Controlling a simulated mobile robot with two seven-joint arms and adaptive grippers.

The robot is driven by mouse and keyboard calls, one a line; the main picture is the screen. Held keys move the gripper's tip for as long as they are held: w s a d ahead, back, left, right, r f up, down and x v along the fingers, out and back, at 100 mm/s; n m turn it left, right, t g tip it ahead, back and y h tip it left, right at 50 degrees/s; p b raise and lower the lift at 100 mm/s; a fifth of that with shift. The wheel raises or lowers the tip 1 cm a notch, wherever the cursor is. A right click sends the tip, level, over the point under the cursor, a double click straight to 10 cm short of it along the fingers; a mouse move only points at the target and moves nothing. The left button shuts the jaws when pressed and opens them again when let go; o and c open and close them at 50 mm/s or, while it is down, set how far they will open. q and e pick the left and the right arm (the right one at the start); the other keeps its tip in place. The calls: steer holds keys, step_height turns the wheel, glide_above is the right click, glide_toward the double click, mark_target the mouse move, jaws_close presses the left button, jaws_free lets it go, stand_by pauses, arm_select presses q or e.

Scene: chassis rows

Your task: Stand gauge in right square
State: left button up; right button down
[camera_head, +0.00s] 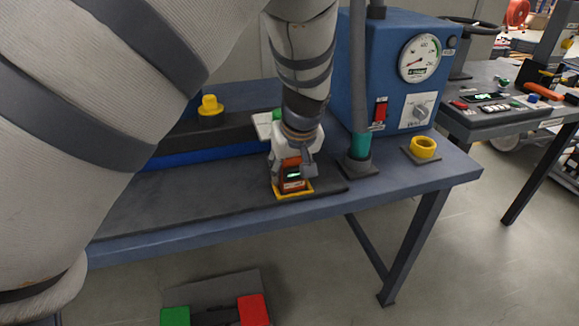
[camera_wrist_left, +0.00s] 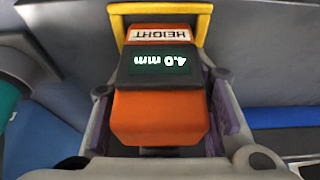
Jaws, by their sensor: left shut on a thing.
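The gauge (camera_head: 292,180) is a small orange block with a dark display. In the left wrist view the gauge (camera_wrist_left: 160,115) shows "4.0 mm" and a "HEIGHT" label. My left gripper (camera_head: 293,170) is shut on it, with one finger on each side. A yellow square outline (camera_head: 302,192) lies on the dark mat near the bench's front edge, and it also shows in the left wrist view (camera_wrist_left: 117,22). The gauge's lower end is at this square, within its outline as seen. I cannot tell whether it touches the mat. My right gripper is not in view.
A blue machine (camera_head: 390,60) with a dial stands behind to the right. A grey post with a teal collar (camera_head: 361,145) stands close right of my gripper. The dark mat (camera_head: 190,195) is clear at left.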

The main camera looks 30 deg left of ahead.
arm_select(q)
steer(key=shift+f, duration=0.15)
steer(key=o, duration=1.4)
steer(key=v, duration=1.2)
